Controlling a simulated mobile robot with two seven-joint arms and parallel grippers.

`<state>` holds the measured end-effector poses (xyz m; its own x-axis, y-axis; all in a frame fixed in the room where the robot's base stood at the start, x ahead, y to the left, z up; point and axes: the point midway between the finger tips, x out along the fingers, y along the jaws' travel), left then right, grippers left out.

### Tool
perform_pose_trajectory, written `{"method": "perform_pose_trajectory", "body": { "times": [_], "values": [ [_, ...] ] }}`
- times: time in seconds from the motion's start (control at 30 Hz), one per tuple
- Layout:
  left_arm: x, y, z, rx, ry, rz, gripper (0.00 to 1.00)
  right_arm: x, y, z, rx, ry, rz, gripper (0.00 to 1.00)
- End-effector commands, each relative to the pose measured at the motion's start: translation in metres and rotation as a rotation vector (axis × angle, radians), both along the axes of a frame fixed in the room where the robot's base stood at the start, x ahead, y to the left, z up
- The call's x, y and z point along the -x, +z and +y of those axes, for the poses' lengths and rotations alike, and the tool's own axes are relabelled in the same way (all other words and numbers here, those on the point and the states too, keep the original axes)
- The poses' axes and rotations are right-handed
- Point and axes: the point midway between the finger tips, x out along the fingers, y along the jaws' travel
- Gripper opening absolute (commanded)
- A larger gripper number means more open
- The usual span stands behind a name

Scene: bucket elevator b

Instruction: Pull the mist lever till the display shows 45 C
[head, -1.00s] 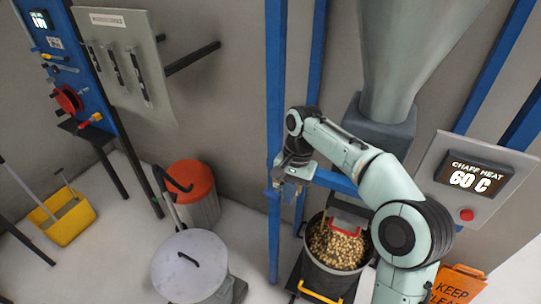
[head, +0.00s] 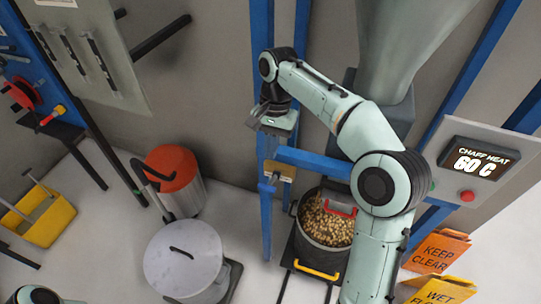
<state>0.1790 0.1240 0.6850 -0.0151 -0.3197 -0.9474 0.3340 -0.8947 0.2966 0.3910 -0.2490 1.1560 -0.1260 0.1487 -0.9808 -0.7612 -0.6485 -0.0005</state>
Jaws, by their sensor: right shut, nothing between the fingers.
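The display (head: 478,161) on the grey panel at the right reads "CHAFF HEAT 60 C". My right gripper (head: 264,113) is at the upper part of a blue post, above a blue crossbar. It is shut with nothing held, and its fingers are partly lost against the post. A small tan plate with a blue part (head: 281,172) sits on the post below the gripper, apart from it. I cannot pick out a lever marked mist. My left gripper is not in view; only a bit of my left arm shows at the bottom left corner.
A dark bucket (head: 322,240) of grain stands below the hopper (head: 405,50). A lidded grey bin (head: 183,262) and a red-topped bin (head: 172,170) stand left of it. Orange signs (head: 440,248) stand at the right. A yellow mop bucket (head: 40,222) is far left.

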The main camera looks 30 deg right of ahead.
Motion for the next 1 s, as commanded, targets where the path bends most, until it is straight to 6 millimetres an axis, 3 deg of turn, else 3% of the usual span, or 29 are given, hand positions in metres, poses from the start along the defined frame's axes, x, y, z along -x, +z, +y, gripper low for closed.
{"method": "perform_pose_trajectory", "body": {
  "times": [0.03,0.2,0.4,0.6,1.0],
  "values": [
    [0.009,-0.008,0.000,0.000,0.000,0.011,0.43,0.004,-0.015,0.001,0.001,0.000,0.009,0.00],
    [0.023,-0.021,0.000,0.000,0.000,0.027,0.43,0.009,-0.047,0.006,0.000,0.000,0.009,0.00],
    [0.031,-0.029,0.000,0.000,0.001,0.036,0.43,0.011,-0.074,0.010,0.001,0.002,0.006,0.00],
    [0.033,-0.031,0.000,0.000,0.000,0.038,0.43,0.012,-0.084,0.012,0.000,-0.001,0.003,0.00],
    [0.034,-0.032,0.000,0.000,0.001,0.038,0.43,0.012,-0.084,0.013,0.003,0.001,-0.001,0.00]
  ]
}}
